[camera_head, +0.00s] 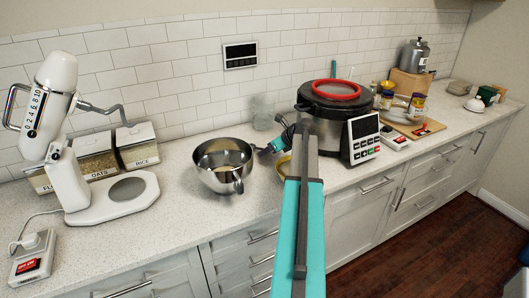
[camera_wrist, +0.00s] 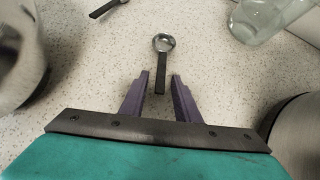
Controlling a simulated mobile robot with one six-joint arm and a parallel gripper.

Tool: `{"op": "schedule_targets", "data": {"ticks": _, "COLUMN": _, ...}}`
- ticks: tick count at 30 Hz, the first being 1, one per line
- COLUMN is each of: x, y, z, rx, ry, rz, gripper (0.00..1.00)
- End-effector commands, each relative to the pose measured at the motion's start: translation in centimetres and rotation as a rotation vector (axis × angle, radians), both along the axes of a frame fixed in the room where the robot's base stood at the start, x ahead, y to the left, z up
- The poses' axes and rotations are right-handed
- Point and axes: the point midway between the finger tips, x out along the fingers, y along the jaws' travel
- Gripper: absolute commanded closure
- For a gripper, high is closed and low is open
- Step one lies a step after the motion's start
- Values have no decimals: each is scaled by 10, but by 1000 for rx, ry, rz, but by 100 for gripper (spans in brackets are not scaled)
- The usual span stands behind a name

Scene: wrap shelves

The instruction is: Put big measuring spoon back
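A measuring spoon (camera_wrist: 163,43) with a round metal bowl and a dark handle lies on the counter in the wrist view. My gripper (camera_wrist: 159,79) is open, with its two purple fingers apart on either side of the handle's near end. The fingers do not visibly touch the handle. Part of a second dark-handled utensil (camera_wrist: 103,9) shows at the top left edge; its other end is cut off. I cannot tell which is the big measuring spoon. In the head view my arm hides much of the counter around my gripper.
A metal mixing bowl (camera_head: 223,172) stands left of my gripper. A multicooker (camera_head: 326,125) with a red ring on top stands to the right. A clear glass jar (camera_wrist: 262,18) is close behind. A white stand mixer (camera_head: 68,160) and grain bins (camera_head: 96,158) are far left.

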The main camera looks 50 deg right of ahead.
Motion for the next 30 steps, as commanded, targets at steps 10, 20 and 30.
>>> {"op": "schedule_targets", "data": {"ticks": 10, "x": -5, "y": -1, "z": 5, "rx": -1, "ry": 0, "rz": -2, "gripper": 71}}
{"op": "schedule_targets", "data": {"ticks": 20, "x": -33, "y": -1, "z": 32, "rx": -2, "ry": -1, "rz": -4, "gripper": 71}}
{"op": "schedule_targets", "data": {"ticks": 30, "x": -68, "y": -1, "z": 66, "rx": -2, "ry": -1, "rz": -2, "gripper": 71}}
